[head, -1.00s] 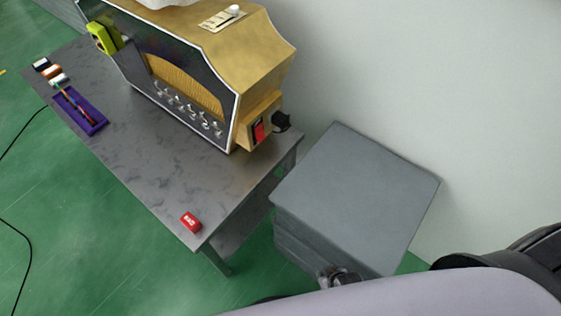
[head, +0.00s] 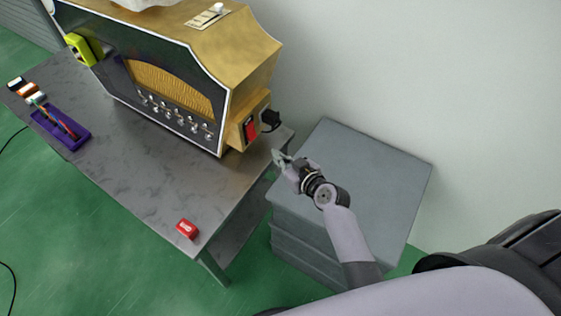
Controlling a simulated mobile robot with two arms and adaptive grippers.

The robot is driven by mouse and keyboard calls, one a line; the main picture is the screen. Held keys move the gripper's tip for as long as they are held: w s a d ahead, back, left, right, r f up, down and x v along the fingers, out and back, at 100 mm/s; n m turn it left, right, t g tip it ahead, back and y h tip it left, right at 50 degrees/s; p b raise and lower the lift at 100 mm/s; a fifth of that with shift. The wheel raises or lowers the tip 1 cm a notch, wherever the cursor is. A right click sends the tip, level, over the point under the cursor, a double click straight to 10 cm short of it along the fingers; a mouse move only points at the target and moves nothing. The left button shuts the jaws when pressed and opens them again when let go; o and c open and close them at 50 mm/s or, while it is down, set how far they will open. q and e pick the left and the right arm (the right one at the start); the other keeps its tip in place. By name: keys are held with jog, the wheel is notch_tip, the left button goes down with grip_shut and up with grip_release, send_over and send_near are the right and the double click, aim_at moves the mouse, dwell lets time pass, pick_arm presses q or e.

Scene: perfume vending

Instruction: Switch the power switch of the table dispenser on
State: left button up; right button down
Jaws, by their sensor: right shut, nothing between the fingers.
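The table dispenser (head: 255,60) is a gold and black cabinet standing on the grey metal table (head: 150,165). Its red power switch (head: 250,129) sits on a gold box at its right end, with a black plug (head: 270,119) beside it. Which way the switch is set is too small to tell. My right gripper (head: 277,157) is shut and empty, a little to the right of and below the switch in the picture, apart from it. My left gripper is not in view.
A grey drawer cabinet (head: 385,175) stands right of the table, beneath my right arm. A red box (head: 187,229) lies near the table's front corner. A purple tray (head: 75,140) and a yellow-green item (head: 80,49) are at the left. A wall is behind.

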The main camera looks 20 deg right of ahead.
jog(key=b, duration=0.3)
send_near(253, 137)
jog(key=shift+x, duration=0.9)
jog(key=shift+d, duration=0.1)
jog(key=shift+b+x, duration=1.95)
jog(key=shift+x, duration=0.75)
dwell(0.9)
jog(key=shift+s, duration=0.1)
jog(key=shift+p+v, duration=0.8)
jog(key=shift+p, duration=0.1)
jog(key=p+v, duration=0.3)
jog(key=v, duration=0.4)
jog(key=shift+p, duration=0.4)
